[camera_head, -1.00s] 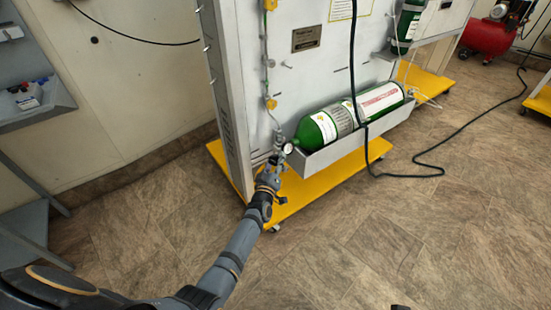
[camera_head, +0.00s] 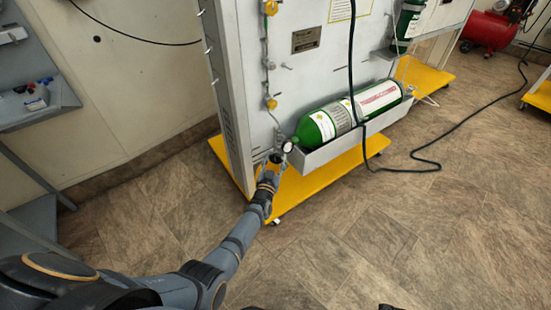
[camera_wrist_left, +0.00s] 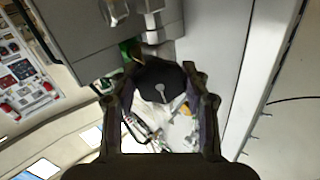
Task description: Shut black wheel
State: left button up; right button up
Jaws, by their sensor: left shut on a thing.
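The black wheel (camera_wrist_left: 158,82) is a dark, many-sided knob with a light mark at its middle. In the left wrist view it sits between the two fingers of my left gripper (camera_wrist_left: 160,92), which are shut on its sides. In the head view my left gripper (camera_head: 270,168) is at the lower left of the trainer panel, beside the pressure gauge (camera_head: 288,147) and the neck of the green cylinder. There the wheel is small and mostly hidden by the gripper.
The green cylinder (camera_head: 318,130) lies in a grey tray (camera_head: 330,150) on the panel (camera_head: 300,75). The yellow base (camera_head: 310,192) is below. A black hose (camera_head: 425,155) runs over the floor. A grey shelf (camera_head: 40,115) stands at left. Open floor lies in front.

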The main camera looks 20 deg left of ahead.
pick_arm(q)
jog(key=shift+f+m, duration=0.15)
jog(key=shift+m, duration=0.65)
pick_arm(e)
jog(key=shift+s+d+f, duration=0.15)
jog(key=shift+f, duration=0.45)
pick_arm(q)
jog(key=o, duration=1.2)
jog(key=shift+c, duration=0.2)
jog(key=s, duration=1.2)
jog(key=shift+d, duration=0.45)
